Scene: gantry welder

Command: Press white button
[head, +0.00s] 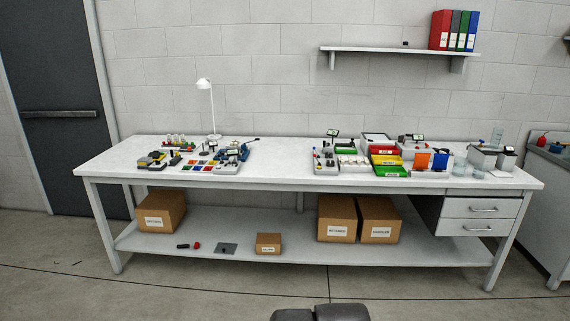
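No white button can be made out for sure; things on the bench are too small at this distance. A grey box with small knobs (325,165) stands near the middle of the white workbench (285,155). Another pale device (227,168) with small dark and coloured parts stands in the left cluster. My gripper cannot be seen; only dark rounded parts of my own body show at the bottom edge.
Coloured trays (387,160) and blue and orange panels (439,161) stand right of centre. A white lamp (205,85) stands at the back left. A wall shelf (400,49) holds binders. Cardboard boxes (161,212) are on the lower shelf. The floor in front is clear.

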